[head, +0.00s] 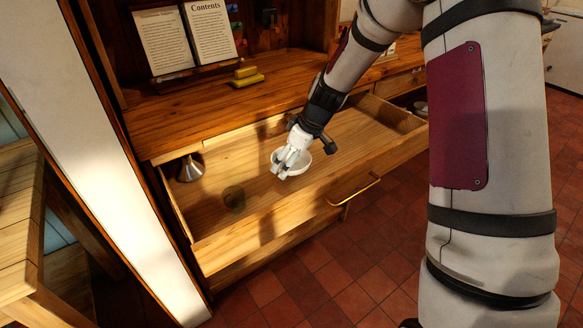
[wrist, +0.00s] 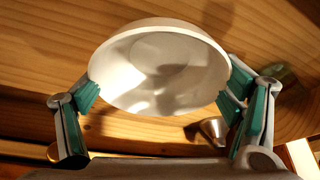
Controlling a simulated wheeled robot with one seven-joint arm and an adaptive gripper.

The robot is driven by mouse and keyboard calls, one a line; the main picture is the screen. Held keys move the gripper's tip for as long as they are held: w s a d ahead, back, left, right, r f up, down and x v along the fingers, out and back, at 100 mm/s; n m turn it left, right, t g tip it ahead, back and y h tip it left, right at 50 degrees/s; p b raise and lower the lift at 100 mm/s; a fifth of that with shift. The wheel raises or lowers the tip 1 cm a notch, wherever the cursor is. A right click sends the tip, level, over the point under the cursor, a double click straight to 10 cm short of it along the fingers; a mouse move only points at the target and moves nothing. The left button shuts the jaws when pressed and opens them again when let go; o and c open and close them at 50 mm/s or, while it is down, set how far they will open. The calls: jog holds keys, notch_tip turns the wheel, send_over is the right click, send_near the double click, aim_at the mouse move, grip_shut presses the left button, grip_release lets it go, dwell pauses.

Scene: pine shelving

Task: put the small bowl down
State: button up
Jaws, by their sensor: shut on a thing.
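The small white bowl (head: 302,164) is over the floor of the open wooden drawer (head: 345,140) in the head view. My gripper (head: 287,166) is on it, fingers pointing down. In the wrist view the bowl (wrist: 160,68) fills the space between the green finger pads of my gripper (wrist: 162,92), with the pads against its two sides. Its pale inside faces the wrist camera. I cannot tell whether its underside touches the drawer floor. My fingers hide part of the bowl in the head view.
A metal funnel (head: 190,168) stands in the drawer's left end, and a see-through glass (head: 233,198) stands near its front left. The drawer's right part is bare. A brass handle (head: 354,190) juts from its front. The counter (head: 220,110) is above, behind the drawer.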

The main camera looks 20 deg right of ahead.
jog(key=shift+f, duration=1.45)
jog(key=shift+f+b, duration=0.2)
jog(key=shift+b, duration=0.15)
jog(key=o, duration=1.2)
jog(key=shift+r, duration=0.1)
